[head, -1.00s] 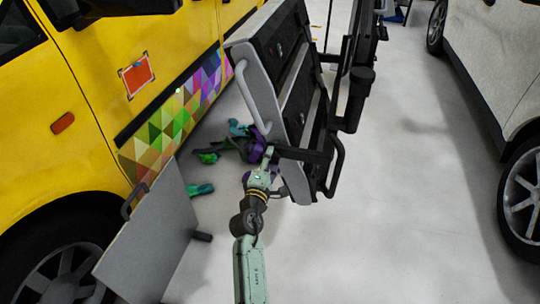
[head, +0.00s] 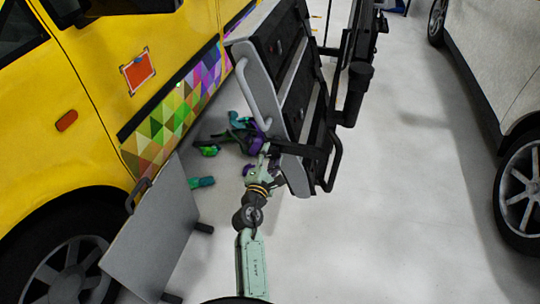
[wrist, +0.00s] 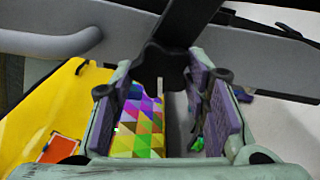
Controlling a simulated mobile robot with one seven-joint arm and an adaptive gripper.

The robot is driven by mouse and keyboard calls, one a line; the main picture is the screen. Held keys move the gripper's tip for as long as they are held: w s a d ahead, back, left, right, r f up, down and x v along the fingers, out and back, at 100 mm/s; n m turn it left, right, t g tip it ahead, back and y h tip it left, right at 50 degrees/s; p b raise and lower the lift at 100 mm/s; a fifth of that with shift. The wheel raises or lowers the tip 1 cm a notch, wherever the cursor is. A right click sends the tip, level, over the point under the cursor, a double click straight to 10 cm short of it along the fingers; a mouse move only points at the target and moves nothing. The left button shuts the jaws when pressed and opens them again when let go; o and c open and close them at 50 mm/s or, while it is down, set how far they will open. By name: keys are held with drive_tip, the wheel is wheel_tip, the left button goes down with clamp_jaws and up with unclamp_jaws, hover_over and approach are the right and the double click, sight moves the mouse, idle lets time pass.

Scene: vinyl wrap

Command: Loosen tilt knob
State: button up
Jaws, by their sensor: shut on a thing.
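The tilt knob (wrist: 163,64) is black and lobed, and sits under a dark bar on a grey metal panel in the wrist view. My gripper (wrist: 162,82) has its two purple-padded fingers on either side of the knob, shut on it. In the head view my gripper (head: 268,158) is at the lower end of the tool cart (head: 285,80), by a black bracket (head: 305,150). The knob is too small and hidden to make out there.
A yellow van (head: 80,130) with a coloured triangle wrap stands to the left. A grey panel (head: 155,240) leans near its front wheel. Green and purple items (head: 235,130) lie on the floor behind my arm. A white car (head: 500,80) stands right; the floor between is clear.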

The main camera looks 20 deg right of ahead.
drive_tip(key=shift+d, duration=0.1)
drive_tip(key=o, duration=1.1)
drive_tip(key=v, duration=0.7)
drive_tip(key=shift+s+a, duration=0.2)
drive_tip(key=shift+s, duration=0.05)
